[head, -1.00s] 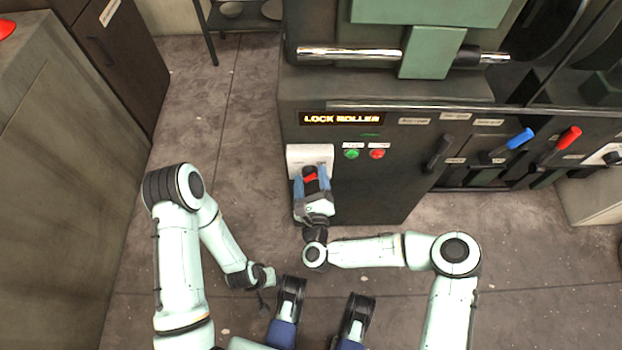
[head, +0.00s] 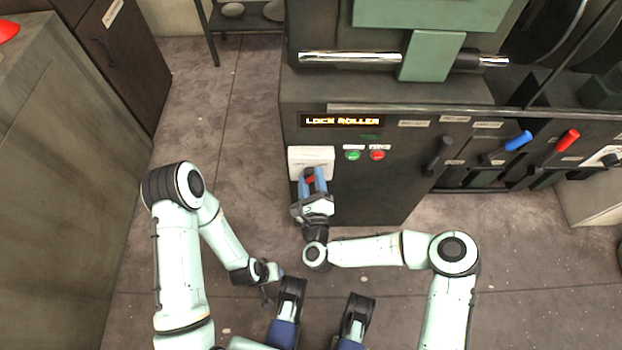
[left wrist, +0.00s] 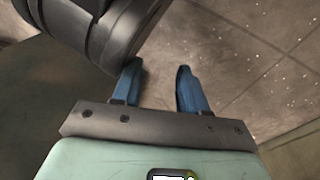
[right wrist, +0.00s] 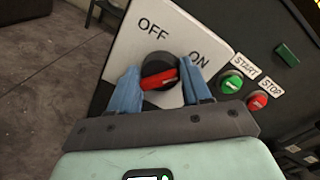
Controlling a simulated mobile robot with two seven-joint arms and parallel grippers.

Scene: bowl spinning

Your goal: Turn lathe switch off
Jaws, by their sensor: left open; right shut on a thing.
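The lathe switch is a black rotary knob (right wrist: 152,64) with a red pointer bar, set on a white plate (right wrist: 122,45) marked OFF and ON. In the right wrist view the red bar slants up to the right, its right end towards the ON side. My right gripper (right wrist: 160,70) has its blue fingers on either side of the knob and is shut on it. In the head view the right gripper (head: 312,174) partly hides the knob in front of the white plate (head: 325,156). My left gripper (left wrist: 160,68) is open and empty, low over the floor.
A green START button (right wrist: 231,82) and a red STOP button (right wrist: 258,100) sit right of the switch. The display (head: 342,121) reads LOCK ROLLER. Black, blue (head: 519,139) and red (head: 567,140) levers are farther right. A cabinet (head: 60,150) stands left, with free floor between.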

